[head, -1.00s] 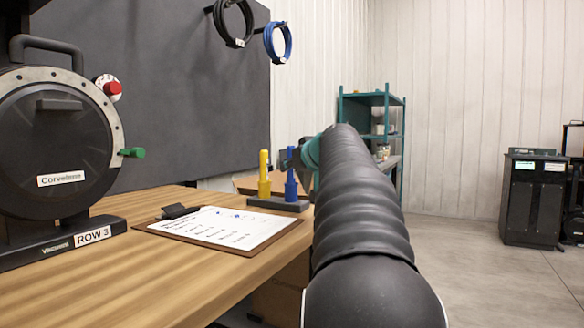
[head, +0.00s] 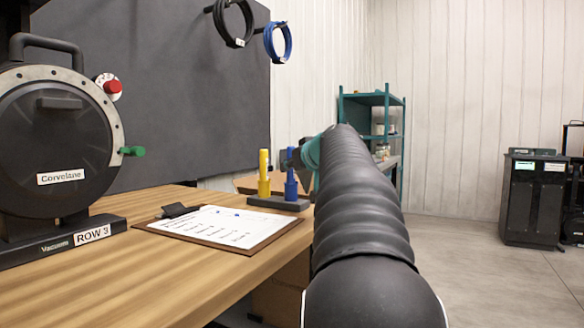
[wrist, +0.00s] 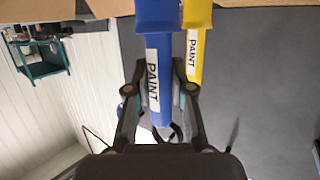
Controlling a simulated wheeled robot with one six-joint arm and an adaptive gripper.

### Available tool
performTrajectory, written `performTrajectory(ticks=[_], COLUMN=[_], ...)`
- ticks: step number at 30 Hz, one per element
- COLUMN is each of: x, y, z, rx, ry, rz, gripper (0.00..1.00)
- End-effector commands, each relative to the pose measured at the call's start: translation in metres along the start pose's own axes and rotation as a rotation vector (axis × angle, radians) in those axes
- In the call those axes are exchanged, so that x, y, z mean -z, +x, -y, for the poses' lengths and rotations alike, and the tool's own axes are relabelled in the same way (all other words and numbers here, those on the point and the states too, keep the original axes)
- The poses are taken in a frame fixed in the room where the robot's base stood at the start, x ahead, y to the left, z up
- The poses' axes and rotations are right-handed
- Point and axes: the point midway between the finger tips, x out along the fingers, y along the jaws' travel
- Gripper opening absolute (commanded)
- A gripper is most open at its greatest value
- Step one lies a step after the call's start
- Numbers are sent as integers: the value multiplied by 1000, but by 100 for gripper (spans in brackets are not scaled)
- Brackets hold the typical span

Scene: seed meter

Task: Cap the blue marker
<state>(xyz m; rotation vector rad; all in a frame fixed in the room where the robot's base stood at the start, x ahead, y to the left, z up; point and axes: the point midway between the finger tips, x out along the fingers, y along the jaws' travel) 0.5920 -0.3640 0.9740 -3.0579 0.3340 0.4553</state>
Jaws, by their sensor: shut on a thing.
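The blue marker (head: 290,164) stands upright at the dark block (head: 277,203) on the table, right of the yellow marker (head: 263,164). In the wrist view the blue marker (wrist: 158,80) shows its PAINT label, with a wider blue part (wrist: 157,14) at the end near the block. I cannot tell whether that wider part is the cap, or whether a gap is left at the joint. My gripper (wrist: 165,85) is shut on the blue marker's narrow body. In the head view my arm hides most of the gripper.
The yellow marker (wrist: 196,50) stands close beside the blue one. A clipboard (head: 225,227) with paper lies in front of the block. A round black machine (head: 60,140) stands at the left. A teal shelf (head: 375,100) is behind; open floor lies right.

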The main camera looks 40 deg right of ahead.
Motion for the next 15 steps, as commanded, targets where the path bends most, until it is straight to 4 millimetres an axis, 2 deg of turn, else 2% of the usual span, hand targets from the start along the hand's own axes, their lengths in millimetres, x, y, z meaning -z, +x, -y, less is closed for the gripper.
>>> performTrajectory(ticks=[15], x=[-5], y=[2], z=[0], rx=[0], ry=[0], rz=[0], gripper=[0])
